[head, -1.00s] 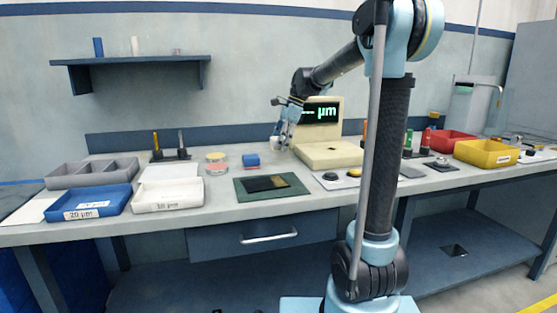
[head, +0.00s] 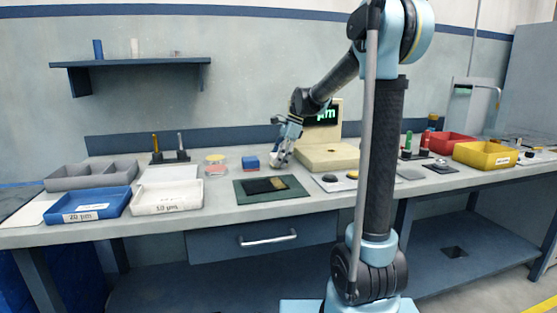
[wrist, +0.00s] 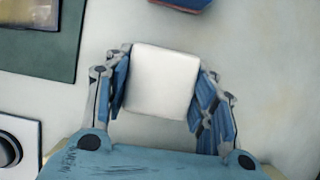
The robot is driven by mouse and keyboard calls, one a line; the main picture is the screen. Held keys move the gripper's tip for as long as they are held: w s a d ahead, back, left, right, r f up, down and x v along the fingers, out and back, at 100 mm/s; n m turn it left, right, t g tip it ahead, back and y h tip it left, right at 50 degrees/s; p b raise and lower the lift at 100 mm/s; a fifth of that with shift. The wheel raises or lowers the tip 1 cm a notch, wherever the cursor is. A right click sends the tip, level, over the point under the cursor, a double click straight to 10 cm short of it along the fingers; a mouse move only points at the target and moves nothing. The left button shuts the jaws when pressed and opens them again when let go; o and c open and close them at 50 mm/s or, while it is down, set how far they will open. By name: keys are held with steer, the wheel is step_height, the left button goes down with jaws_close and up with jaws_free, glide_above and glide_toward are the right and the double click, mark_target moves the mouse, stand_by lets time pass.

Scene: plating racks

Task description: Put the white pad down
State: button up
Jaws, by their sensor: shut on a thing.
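My gripper (wrist: 161,90) is shut on the white pad (wrist: 161,80), with a finger on its left and right sides. The pad is a pale, rounded square and its upper face shows clearly in the wrist view. In the head view my gripper (head: 281,157) is low over the bench, between the blue block and the cream display unit. The pad is small and hard to make out there. I cannot tell whether its underside touches the bench.
The blue block (head: 250,162) and the green mat (head: 270,198) with a dark plate lie close by on the left. The cream display unit (head: 327,157) stands just to the right. A white board with dark round pieces (head: 335,186) is in front. Bare bench (wrist: 270,70) surrounds the pad.

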steer(key=shift+s+f, duration=0.2)
steer(key=shift+f, duration=0.2)
steer(key=o, duration=1.3)
steer(key=shift+w+f, duration=0.15)
steer(key=shift+w, duration=0.05)
steer(key=shift+r, duration=0.35)
steer(key=v, duration=1.7)
steer(key=shift+w+r, duration=0.25)
steer(key=shift+r, duration=0.1)
steer(key=shift+d, duration=0.1)
